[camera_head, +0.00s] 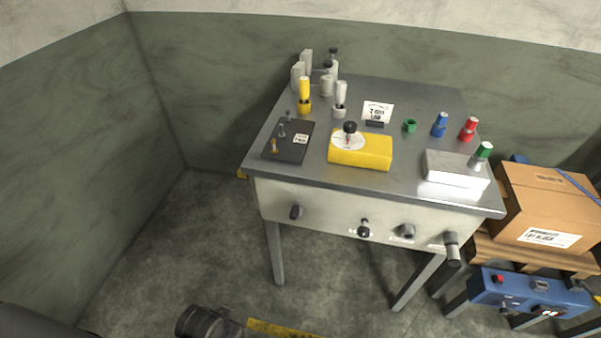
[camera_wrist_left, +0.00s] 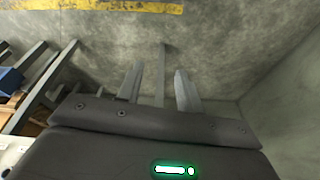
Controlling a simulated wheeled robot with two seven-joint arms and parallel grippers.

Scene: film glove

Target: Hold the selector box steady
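The yellow selector box (camera_head: 360,152), with a white dial and a black knob (camera_head: 350,128) on its top, sits on the grey metal tabletop (camera_head: 400,187) near the middle of its front part. In the left wrist view my left gripper (camera_wrist_left: 160,70) is open, its two fingers apart with nothing held between them. The selector box does not show in that view. In the head view only dark parts of my left arm show at the bottom left, low and well away from the box. My right gripper is in neither view.
A dark plate with small levers (camera_head: 289,140) lies left of the box, and a silver block (camera_head: 456,168) lies right. Bottles, a sign (camera_head: 378,111) and coloured cylinders stand behind. Knobs stick out of the table's front. A carton (camera_head: 548,205) stands at right.

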